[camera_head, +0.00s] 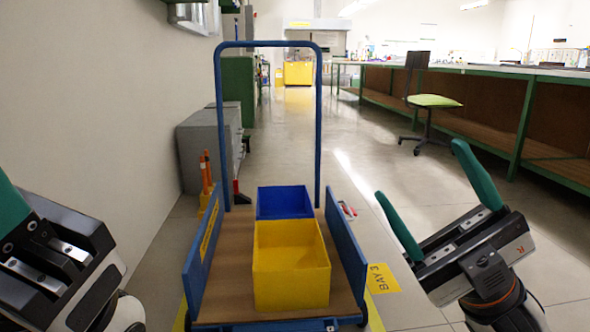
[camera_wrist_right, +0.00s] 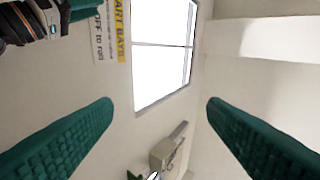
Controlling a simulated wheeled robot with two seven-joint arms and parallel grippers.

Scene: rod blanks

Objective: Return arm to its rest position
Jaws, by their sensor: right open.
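My right gripper (camera_head: 420,170) is raised at the right of the head view. Its two green fingers are spread wide apart with nothing between them. My left gripper (camera_head: 50,262) is at the left edge of the head view. Only one green finger and part of its dark body show there, so its opening cannot be told.
A blue cart (camera_head: 345,255) stands ahead between my grippers, carrying a yellow bin (camera_head: 290,282) and a blue bin (camera_head: 284,203). A wall (camera_head: 100,110) runs along the left. A green chair (camera_head: 433,101) and long benches (camera_head: 470,97) stand right.

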